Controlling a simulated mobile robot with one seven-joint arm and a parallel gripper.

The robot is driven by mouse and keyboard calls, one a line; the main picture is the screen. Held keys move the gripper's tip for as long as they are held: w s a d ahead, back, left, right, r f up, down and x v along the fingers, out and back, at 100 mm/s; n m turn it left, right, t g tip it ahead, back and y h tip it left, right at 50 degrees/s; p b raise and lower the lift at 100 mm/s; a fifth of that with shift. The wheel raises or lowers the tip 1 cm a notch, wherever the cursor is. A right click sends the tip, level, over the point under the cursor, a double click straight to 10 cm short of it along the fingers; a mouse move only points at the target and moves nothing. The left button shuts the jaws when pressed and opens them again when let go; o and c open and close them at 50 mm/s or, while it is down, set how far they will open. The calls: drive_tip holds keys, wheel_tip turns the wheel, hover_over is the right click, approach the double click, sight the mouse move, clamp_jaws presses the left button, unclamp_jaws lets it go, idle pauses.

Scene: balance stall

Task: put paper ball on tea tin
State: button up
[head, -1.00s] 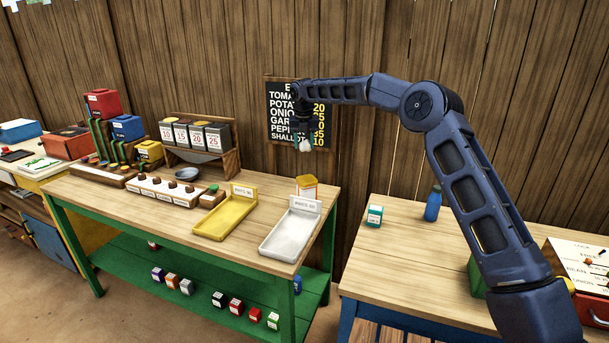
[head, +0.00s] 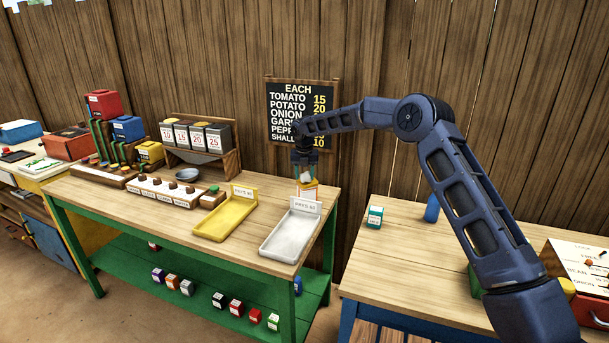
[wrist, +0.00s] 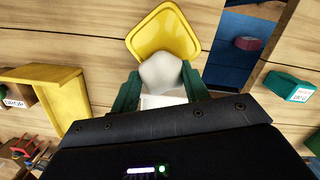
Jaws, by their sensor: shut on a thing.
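The paper ball (wrist: 162,72) is a white faceted lump between the green fingers of my gripper (wrist: 160,88) in the wrist view. My gripper is shut on it. The tea tin, a tin with a square yellow lid (wrist: 165,28), lies right below and beyond the ball in the wrist view, and the ball overlaps the lid's near edge. In the head view my gripper (head: 305,172) hangs just over the tin (head: 309,188), behind the white tray. The ball is hard to make out there, and I cannot tell whether it touches the lid.
The white tray (head: 291,236) with its upright sign stands in front of the tin. A yellow tray (head: 222,222) is to its left. A rack of numbered tins (head: 196,137) stands farther left. A teal box (head: 375,216) sits on the right table.

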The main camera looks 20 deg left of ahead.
sight(305, 173)
drive_tip(key=shift+f, duration=0.15)
drive_tip(key=o, duration=1)
drive_tip(key=shift+c, duration=0.2)
wheel_tip(305, 173, up, 12)
drive_tip(key=s, duration=0.1)
drive_tip(key=shift+s+d, duration=0.2)
drive_tip(key=shift+d+r, duration=0.1)
drive_tip(key=shift+r, duration=0.1)
